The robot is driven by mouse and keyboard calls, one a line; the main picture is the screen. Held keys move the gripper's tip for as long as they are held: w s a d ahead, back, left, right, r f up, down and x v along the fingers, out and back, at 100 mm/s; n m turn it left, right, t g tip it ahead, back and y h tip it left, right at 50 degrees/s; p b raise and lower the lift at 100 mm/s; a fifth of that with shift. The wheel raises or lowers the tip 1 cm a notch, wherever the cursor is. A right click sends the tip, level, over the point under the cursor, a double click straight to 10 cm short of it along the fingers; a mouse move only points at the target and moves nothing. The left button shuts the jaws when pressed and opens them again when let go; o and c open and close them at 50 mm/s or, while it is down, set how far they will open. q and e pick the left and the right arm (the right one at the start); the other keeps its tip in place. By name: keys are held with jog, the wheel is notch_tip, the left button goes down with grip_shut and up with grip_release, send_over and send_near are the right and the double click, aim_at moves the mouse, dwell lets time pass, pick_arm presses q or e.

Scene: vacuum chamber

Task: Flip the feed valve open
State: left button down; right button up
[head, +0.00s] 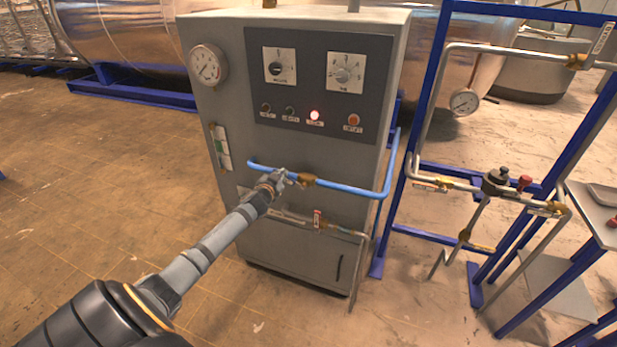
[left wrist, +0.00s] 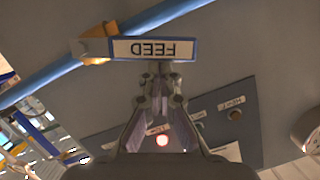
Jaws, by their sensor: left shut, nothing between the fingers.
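The feed valve has a brass body (head: 307,180) on the blue pipe (head: 355,189) across the front of the grey cabinet. In the left wrist view its brass body (left wrist: 95,46) and its blue-edged FEED plate (left wrist: 152,49), upside down, show at the top. The plate reaches right from the brass, at a slight angle to the pipe behind it. My left gripper (head: 282,176) is shut and empty, just left of the brass body. In the left wrist view its fingertips (left wrist: 160,74) are at the plate's lower edge; I cannot tell if they touch. The right gripper is out of view.
The grey cabinet (head: 300,240) carries a gauge (head: 208,64), two dials and a lit red lamp (head: 314,115). A second brass valve (head: 319,222) sits on a lower grey pipe. A blue frame (head: 420,110) with pipes stands right.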

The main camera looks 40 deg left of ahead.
pick_arm(q)
jog(key=shift+s+a+f+n+h+b, duration=0.15)
jog(key=shift+a+f+n, duration=0.15)
jog(key=shift+f, duration=0.25)
jog(key=shift+a+f+n+h+b, duration=0.15)
jog(key=shift+a+f+n, duration=0.15)
jog(key=shift+f, duration=0.3)
jog(key=shift+s+a+f+n+b, duration=0.1)
jog(key=shift+a+f+n+b, duration=0.1)
jog(key=shift+a+f, duration=0.3)
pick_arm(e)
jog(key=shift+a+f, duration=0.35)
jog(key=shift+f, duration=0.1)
pick_arm(q)
jog(key=shift+d+f, duration=0.1)
jog(key=shift+f, duration=0.05)
notch_tip(320, 180, up, 4)
jog(key=p, duration=0.4)
jog(key=shift+w, duration=0.1)
jog(key=v, duration=1)
jog(key=shift+s+a+r, duration=0.2)
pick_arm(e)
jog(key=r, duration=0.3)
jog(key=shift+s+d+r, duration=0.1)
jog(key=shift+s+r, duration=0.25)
